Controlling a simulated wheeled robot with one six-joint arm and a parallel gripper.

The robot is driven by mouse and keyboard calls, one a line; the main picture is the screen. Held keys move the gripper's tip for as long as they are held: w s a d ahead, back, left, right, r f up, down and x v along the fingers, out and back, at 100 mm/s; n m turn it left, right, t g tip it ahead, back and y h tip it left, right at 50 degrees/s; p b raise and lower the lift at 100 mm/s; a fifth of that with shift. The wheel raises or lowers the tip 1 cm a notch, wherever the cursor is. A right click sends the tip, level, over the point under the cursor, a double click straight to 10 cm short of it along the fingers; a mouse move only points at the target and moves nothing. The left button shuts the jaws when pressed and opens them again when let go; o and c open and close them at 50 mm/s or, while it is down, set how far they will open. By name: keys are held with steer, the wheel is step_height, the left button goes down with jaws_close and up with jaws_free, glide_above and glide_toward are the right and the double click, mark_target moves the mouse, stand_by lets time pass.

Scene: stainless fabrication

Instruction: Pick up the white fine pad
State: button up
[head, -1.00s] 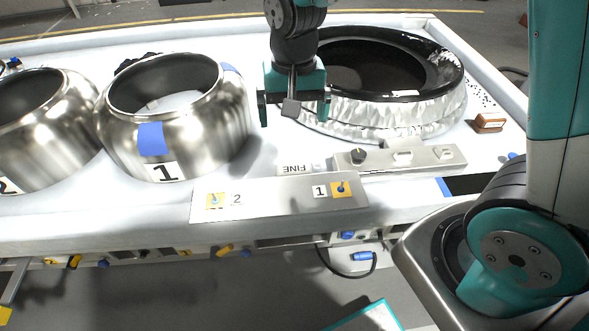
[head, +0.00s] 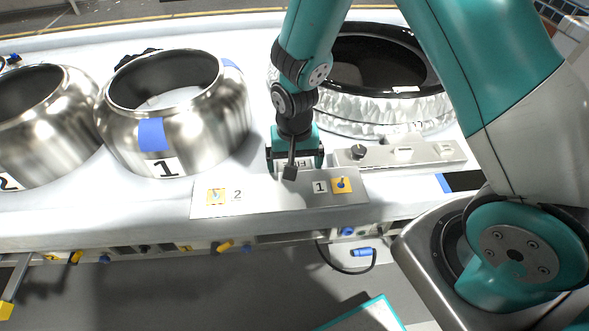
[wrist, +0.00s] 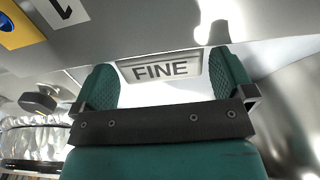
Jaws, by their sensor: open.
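The white fine pad (wrist: 160,68) carries dark "FINE" lettering. In the wrist view it lies just beyond and between the two green fingertips of my gripper (wrist: 164,80). The fingers are apart and I see no grip on the pad. In the head view my gripper (head: 295,164) points down over the pad's place, behind the grey panel marked 1 and 2 (head: 265,197). Only a small white part of the pad (head: 303,163) shows there; my gripper covers the rest. I cannot tell the exact height gap between fingers and pad.
A shiny steel vessel marked 1 (head: 215,125) stands to the left, with another marked 2 (head: 35,150) beyond it. A foil-wrapped ring with a black rim (head: 420,110) is behind right. A control strip with a knob (head: 435,152) sits close on the right.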

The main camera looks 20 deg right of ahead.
step_height(320, 180, down, 2)
steer(key=shift+f, duration=0.25)
steer(key=c, duration=0.6)
steer(key=shift+w+r, duration=0.1)
steer(key=shift+w+r, duration=0.1)
steer(key=shift+r, duration=0.1)
step_height(320, 180, up, 11)
steer(key=w+d, duration=0.2)
steer(key=w, duration=0.4)
steer(key=w+d+b, duration=0.1)
steer(key=w+d, duration=0.1)
steer(key=w, duration=0.4)
steer(key=w+d+b, duration=0.1)
steer(key=w+d, duration=0.1)
steer(key=w, duration=0.4)
steer(key=shift+w+d, duration=0.1)
steer(key=shift+w, duration=0.25)
